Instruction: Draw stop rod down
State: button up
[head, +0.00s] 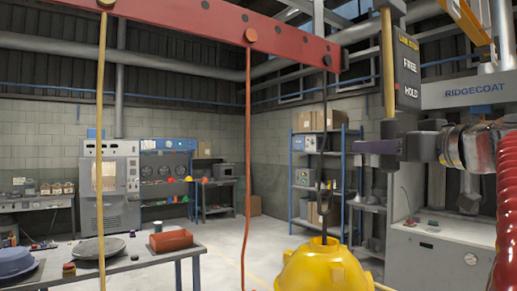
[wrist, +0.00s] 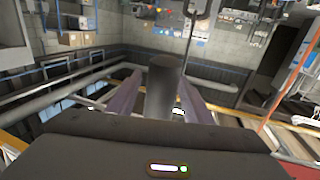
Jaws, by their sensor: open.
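My gripper (head: 372,147) is level with this grip, reaching in from the right. In the wrist view the dark grip (wrist: 164,88) stands between the two purplish fingers of my gripper (wrist: 163,98). The fingers are open, one on each side of it; whether either touches it I cannot tell.
A red beam (head: 200,18) crosses overhead. A tan line (head: 101,150) and a red line (head: 248,160) hang from it. A yellow hood (head: 325,268) hangs on a dark hook below. A table (head: 125,262) stands at the lower left. A RIDGECOAT machine (head: 440,255) stands behind my arm.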

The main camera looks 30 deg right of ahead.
jog(key=s, duration=1.2)
jog(key=shift+s+a, duration=0.25)
jog(key=shift+a, duration=0.2)
jog(key=shift+f, duration=0.1)
